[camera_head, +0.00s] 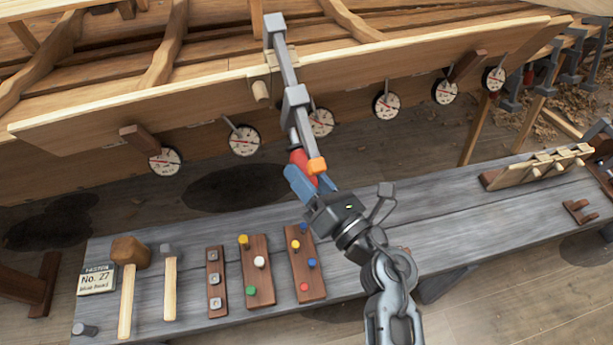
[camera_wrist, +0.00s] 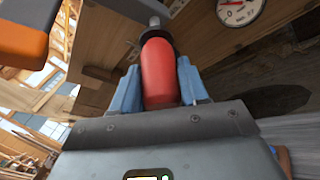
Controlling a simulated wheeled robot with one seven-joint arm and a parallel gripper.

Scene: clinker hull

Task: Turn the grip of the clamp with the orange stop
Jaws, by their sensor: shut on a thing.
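The clamp (camera_head: 286,62) is a grey metal bar clamp fixed over the edge of the hull plank, with its bar slanting down toward me. Its orange stop (camera_head: 317,165) sits at the bar's lower end, and it also shows at the upper left of the wrist view (camera_wrist: 24,42). The clamp's red grip (camera_wrist: 159,75) lies between the two blue fingers of my gripper (camera_wrist: 160,88). My gripper (camera_head: 302,179) is shut on the red grip, which is partly hidden by the fingers in the head view.
Several round dials (camera_head: 244,141) hang along the plank (camera_head: 350,82). The grey bench (camera_head: 200,245) below holds a mallet (camera_head: 130,252), a hammer (camera_head: 168,250), peg boards (camera_head: 257,278) and a wooden rack (camera_head: 540,167). The bench's right middle is mostly clear.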

